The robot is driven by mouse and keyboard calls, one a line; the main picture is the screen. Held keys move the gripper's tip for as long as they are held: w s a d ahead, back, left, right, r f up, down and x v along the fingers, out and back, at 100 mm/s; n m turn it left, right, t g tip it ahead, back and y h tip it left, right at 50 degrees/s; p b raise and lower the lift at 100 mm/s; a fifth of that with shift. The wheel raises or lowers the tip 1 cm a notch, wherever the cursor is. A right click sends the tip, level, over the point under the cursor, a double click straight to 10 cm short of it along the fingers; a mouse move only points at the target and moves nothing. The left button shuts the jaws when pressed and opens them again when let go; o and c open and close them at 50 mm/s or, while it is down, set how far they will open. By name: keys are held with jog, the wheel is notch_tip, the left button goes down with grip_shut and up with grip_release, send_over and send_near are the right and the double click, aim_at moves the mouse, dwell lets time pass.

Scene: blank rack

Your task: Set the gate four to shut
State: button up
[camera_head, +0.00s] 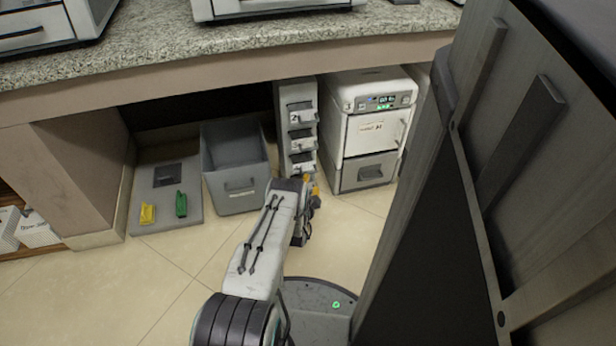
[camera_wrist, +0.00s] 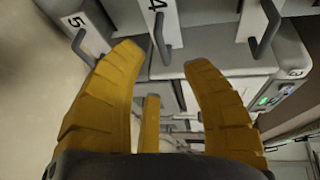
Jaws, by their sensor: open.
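The grey rack (camera_head: 283,120) stands upright under the counter, with several numbered gates stacked down its front. Gate four (camera_wrist: 172,18) shows in the wrist view as a white plate marked 4 with a dark bent handle (camera_wrist: 161,42). Whether it stands open or shut I cannot tell. My gripper (camera_wrist: 163,60) has its yellow fingers spread, and gate four's handle lies in view between the fingertips, not gripped. In the head view my gripper (camera_head: 312,188) is low at the rack's front, partly hidden by my arm; the rack's lowest part is also covered.
Gate five (camera_wrist: 85,35) with its handle is left of my fingers, and another gate's handle (camera_wrist: 268,28) is to the right. A grey bin (camera_head: 235,190) stands left of the rack, a white machine (camera_head: 372,130) right. A grey board (camera_head: 160,215) holds yellow and green pieces.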

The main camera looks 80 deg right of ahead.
jog(key=shift+s+d+f+b, duration=0.1)
jog(key=shift+d+f+b, duration=0.1)
jog(key=shift+d+b, duration=0.85)
jog(key=shift+w+d+f+b, duration=0.1)
jog(key=shift+d+f+b, duration=0.1)
jog(key=shift+d+b, duration=0.8)
jog(key=shift+s+d+f+b, duration=0.1)
jog(key=shift+d+f+b, duration=0.1)
jog(key=shift+d+b, duration=0.85)
jog(key=shift+d+p, duration=0.35)
jog(key=shift+c, duration=0.3)
grip_shut()
